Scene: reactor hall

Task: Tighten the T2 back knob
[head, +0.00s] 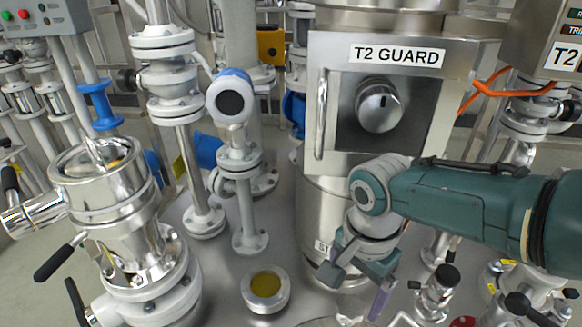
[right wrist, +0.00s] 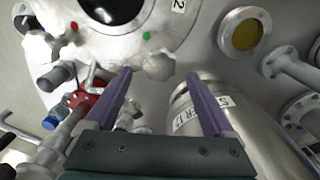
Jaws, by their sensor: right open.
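The T2 GUARD (head: 317,60) is a steel box at upper centre in the head view, with an upright handle on its left. A round silver knob (head: 380,107) shows inside its square window; I cannot tell whether this is the back knob. My right gripper (head: 353,296) is below the box, pointing down, with its fingers apart and empty. In the right wrist view its two purple fingers (right wrist: 159,78) are spread above a pale lumpy thing (right wrist: 155,65); no knob is between them. My left gripper is not in view.
A labelled steel cylinder (right wrist: 205,105) stands close by the right finger in the wrist view. A round yellow sight glass (head: 265,284) sits on the floor plate. Pipes and a lidded vessel (head: 100,175) crowd the left. A red-based valve (right wrist: 88,95) lies left of the fingers.

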